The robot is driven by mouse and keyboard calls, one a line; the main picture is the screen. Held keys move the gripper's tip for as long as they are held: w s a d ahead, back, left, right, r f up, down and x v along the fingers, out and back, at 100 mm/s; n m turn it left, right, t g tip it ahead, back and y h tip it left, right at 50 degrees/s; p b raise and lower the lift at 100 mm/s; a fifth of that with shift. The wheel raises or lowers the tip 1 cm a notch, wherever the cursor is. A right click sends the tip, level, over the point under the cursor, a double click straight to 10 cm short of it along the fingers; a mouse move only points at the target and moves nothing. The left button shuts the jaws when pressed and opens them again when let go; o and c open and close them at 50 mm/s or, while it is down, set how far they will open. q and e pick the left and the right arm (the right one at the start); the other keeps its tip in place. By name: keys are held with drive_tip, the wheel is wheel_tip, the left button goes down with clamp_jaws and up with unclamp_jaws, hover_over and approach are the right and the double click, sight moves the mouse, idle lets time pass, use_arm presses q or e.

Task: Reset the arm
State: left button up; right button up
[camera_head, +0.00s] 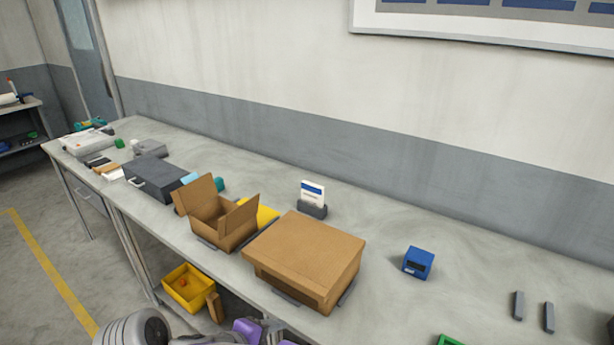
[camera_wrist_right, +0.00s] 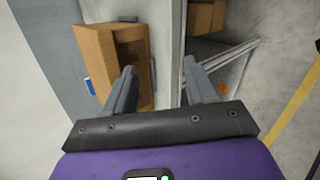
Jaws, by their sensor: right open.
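My right gripper (camera_wrist_right: 160,88) is open and empty in the right wrist view, its two grey fingers apart. It is near the front edge of the grey table, with a brown cardboard box beyond the left finger. Grey and purple parts of my own arms show at the bottom edge of the head view, with no fingertips visible there. My left gripper is not in view.
A large cardboard box (camera_head: 312,250) and an open-flapped box (camera_head: 222,220) stand along the table's front. A blue cube-like device (camera_head: 418,263) and two grey bars stand right. A yellow bin (camera_head: 187,288) sits below the table. The table's right-hand back area is mostly clear.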

drive_tip(key=s+d+f+m+g+y, duration=0.15)
drive_tip(key=d+f+g, duration=0.25)
drive_tip(key=f, duration=0.6)
drive_tip(key=s+d+f+m+g+y, duration=0.1)
drive_tip(key=s+d+f+g+y, duration=0.25)
drive_tip(key=f, duration=0.65)
drive_tip(key=s+d+f+m+y, duration=0.3)
drive_tip(key=s+d+f+m, duration=0.1)
drive_tip(key=f+m, duration=0.2)
drive_tip(key=s+d+f+m+y, duration=0.2)
drive_tip(key=s+d+f+m, duration=0.3)
drive_tip(key=f+m, duration=0.1)
drive_tip(key=shift+d+f+m+t+y, duration=0.25)
drive_tip(key=shift+f+m+t+y, duration=0.15)
drive_tip(key=shift+f, duration=0.3)
